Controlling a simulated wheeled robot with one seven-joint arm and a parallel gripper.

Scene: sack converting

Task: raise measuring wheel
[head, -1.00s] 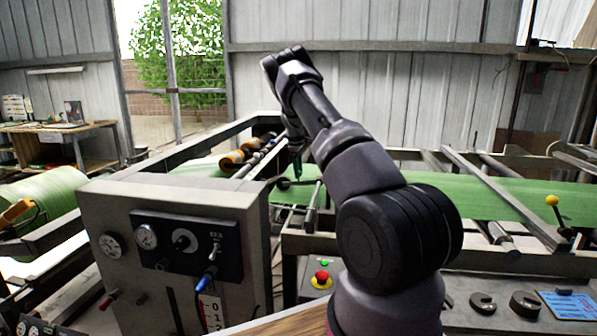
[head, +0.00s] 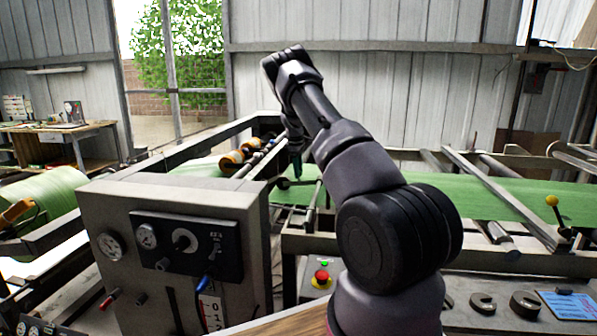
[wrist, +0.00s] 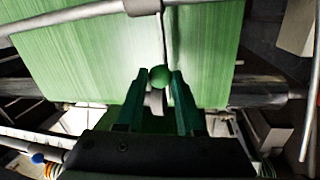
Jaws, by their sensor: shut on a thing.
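My gripper (wrist: 158,74) is shut on a round green knob (wrist: 160,78), which sits between its two teal fingertips in the wrist view. A thin dark rod runs from near the knob up the picture to a grey collar on a cross bar (wrist: 80,17). In the head view, my gripper (head: 297,167) points down at the machine's green web, beside a small dark wheel (head: 283,184) that I take for the measuring wheel. Whether the wheel touches the web is too small to tell. A pale curved part (wrist: 154,101) shows below the knob, partly hidden by the fingers.
Green woven web (head: 490,197) runs across the machine under metal bars. A grey control cabinet (head: 110,205) with gauges stands at front left. A red stop button (head: 321,276) and a yellow-knobbed lever (head: 552,201) are on the frame. Orange-ended rollers (head: 232,160) lie behind the cabinet.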

